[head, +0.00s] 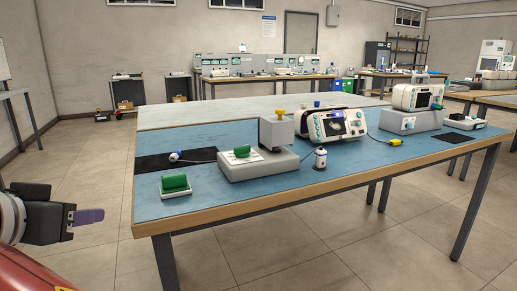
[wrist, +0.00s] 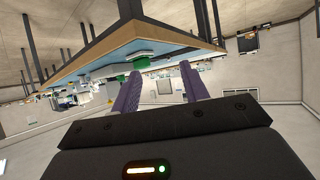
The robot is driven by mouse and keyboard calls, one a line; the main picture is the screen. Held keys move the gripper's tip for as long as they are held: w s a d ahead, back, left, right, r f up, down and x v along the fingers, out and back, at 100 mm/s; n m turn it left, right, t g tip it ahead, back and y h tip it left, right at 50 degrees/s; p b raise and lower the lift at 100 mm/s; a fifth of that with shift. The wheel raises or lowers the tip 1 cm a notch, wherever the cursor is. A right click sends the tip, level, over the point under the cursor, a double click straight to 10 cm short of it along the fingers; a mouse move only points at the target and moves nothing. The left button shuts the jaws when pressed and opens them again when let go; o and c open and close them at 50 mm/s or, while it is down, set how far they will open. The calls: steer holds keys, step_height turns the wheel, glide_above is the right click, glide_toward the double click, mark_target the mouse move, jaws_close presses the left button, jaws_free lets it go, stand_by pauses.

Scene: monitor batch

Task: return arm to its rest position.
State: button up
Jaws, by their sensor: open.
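My gripper (head: 86,217) is at the far left of the head view, off the left end of the workbench and apart from it. One purple fingertip shows there. In the wrist view both purple fingers of my gripper (wrist: 162,92) stand well apart with nothing between them. The wrist view is turned over, with the workbench (wrist: 75,70) toward the top. My red arm part shows at the lower left of the head view.
The workbench (head: 300,199) has a blue mat. On it are a green block on a white base (head: 174,186), a grey fixture (head: 258,165), a white monitor (head: 336,124) and a small bottle (head: 320,159). Floor (head: 100,170) left of the bench is clear.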

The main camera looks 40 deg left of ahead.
steer(key=w+d+h, duration=0.2)
steer(key=w+d, duration=0.4)
steer(key=w, duration=0.4)
steer(key=w+d+h, duration=0.1)
steer(key=w+d, duration=0.5)
steer(key=w, duration=0.4)
steer(key=w+d+f+h, duration=0.3)
steer(key=w+d, duration=0.7)
steer(key=d, duration=0.5)
steer(key=d+f+m+g, duration=0.1)
steer(key=d+f, duration=0.3)
steer(key=d, duration=0.6)
steer(key=s+d+f+m+g+h, duration=0.1)
steer(key=d+f+m, duration=0.2)
steer(key=d, duration=0.8)
steer(key=s+d+f+m+g, duration=0.1)
steer(key=d+f, duration=0.4)
steer(key=d, duration=0.6)
steer(key=shift+s+d+f+m+g+h, duration=0.15)
steer(key=shift+d+f+m+g+h, duration=0.2)
steer(key=shift+g, duration=0.25)
steer(key=shift+m, duration=0.85)
steer(key=s+d+f, duration=0.1)
steer(key=s+f, duration=0.1)
steer(key=s+d+f, duration=0.1)
steer(key=d+f, duration=0.1)
steer(key=shift+s+d, duration=0.2)
steer(key=shift+s, duration=0.2)
steer(key=shift+c, duration=0.4)
